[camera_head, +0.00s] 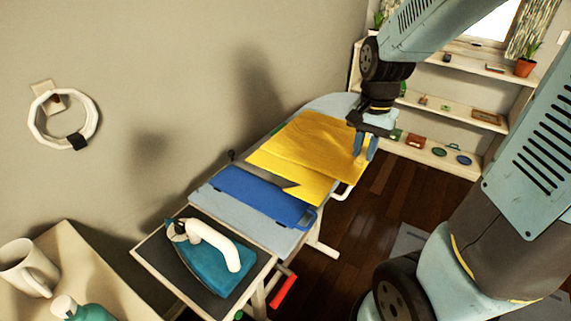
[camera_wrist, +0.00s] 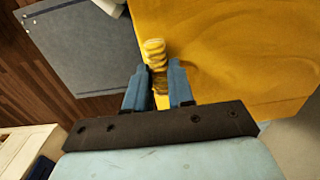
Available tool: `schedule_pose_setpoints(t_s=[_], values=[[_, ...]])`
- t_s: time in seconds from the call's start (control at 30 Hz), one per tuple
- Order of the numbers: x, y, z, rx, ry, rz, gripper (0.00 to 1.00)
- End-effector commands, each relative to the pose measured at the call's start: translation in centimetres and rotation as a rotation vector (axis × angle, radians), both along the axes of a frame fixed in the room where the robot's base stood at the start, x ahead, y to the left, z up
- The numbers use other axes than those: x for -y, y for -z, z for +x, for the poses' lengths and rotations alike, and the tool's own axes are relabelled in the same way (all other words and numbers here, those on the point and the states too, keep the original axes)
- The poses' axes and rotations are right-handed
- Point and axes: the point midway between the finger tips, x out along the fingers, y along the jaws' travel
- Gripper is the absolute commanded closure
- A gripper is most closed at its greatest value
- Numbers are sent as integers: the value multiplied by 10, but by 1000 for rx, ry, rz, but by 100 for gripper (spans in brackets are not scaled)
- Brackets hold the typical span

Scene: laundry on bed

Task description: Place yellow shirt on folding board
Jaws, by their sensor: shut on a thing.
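The yellow shirt (camera_head: 310,147) lies spread over the far part of the ironing board, partly over the blue folding board (camera_head: 262,196). My gripper (camera_head: 366,152) is at the shirt's right edge and is shut on it. In the wrist view, a bunched fold of the yellow shirt (camera_wrist: 155,55) sits between the two blue fingers of my gripper (camera_wrist: 158,78). The rest of the shirt stretches to the right there. How much of the folding board lies under the shirt is hidden.
The light blue ironing board (camera_head: 230,213) bears both things. A teal iron (camera_head: 215,265) stands on its near end. A shelf (camera_head: 455,105) with plants and small items stands behind. A side table with a white mug (camera_head: 27,266) is at left. Wooden floor (camera_head: 395,205) shows at right.

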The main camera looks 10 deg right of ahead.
Motion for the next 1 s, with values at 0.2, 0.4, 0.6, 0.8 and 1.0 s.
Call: schedule_pose_setpoints(t_s=[0.2, 0.4, 0.6, 0.8, 1.0], values=[[-1, 3, -14, 1, 16, -2, 100], [-14, 14, 6, -2, 15, -4, 100], [-31, 28, 33, 0, 16, -2, 100], [-48, 42, 59, -1, 17, -3, 100], [-59, 67, 77, -2, 19, -2, 100]])
